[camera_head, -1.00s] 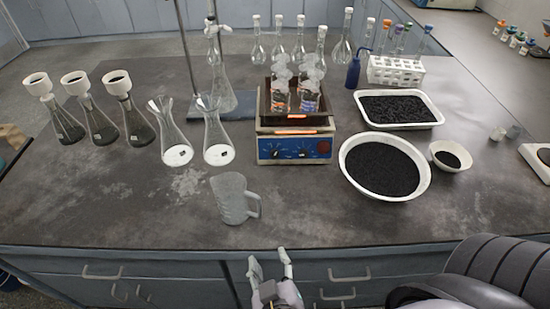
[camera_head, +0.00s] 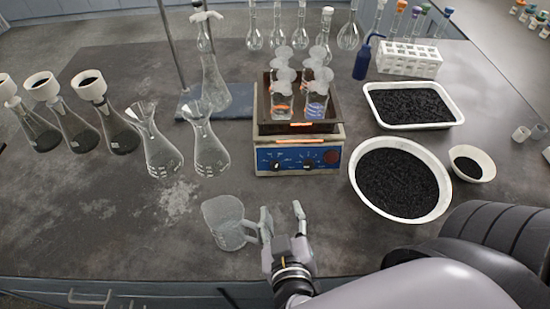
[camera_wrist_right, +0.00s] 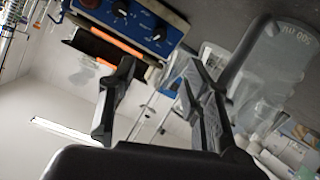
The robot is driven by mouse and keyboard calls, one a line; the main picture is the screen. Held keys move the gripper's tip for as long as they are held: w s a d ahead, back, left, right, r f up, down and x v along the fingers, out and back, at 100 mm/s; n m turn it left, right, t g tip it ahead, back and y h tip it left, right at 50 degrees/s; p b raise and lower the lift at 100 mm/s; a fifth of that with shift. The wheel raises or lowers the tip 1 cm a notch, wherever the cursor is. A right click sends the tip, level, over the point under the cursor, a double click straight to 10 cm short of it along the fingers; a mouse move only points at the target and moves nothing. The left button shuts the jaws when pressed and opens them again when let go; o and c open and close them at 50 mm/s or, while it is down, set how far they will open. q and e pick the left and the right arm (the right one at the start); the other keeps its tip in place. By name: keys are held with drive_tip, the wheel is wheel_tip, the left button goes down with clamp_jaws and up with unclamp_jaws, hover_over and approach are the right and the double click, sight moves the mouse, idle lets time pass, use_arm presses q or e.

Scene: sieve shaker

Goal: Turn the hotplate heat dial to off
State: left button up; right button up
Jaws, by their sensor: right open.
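The hotplate (camera_head: 299,171) stands in the middle of the bench, with a blue front panel facing me. The panel has a left dial (camera_head: 277,165) and a right dial (camera_head: 309,163); I cannot read which is heat. Both dials also show in the right wrist view, one at the top (camera_wrist_right: 120,8) and one lower (camera_wrist_right: 158,34). My right gripper (camera_head: 283,210) is open and empty, in front of the panel and apart from it, fingers pointing towards it. Its two fingers also show in the right wrist view (camera_wrist_right: 158,82). My left gripper is not in view.
A clear measuring jug (camera_head: 228,225) stands close to the left of my right gripper. Beakers (camera_head: 316,104) stand in the tray on the hotplate. A white bowl of black grains (camera_head: 352,190) is to the right. Flasks (camera_head: 160,150) stand left. Bench between gripper and hotplate is clear.

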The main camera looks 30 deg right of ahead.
drive_tip(key=p, duration=0.2)
approach(276, 169)
drive_tip(key=x, duration=0.9)
drive_tip(key=shift+w+b, duration=0.1)
drive_tip(key=shift+b, duration=0.25)
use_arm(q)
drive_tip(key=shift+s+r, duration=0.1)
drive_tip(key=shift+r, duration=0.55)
use_arm(e)
drive_tip(key=shift+c, duration=0.2)
clamp_jaws()
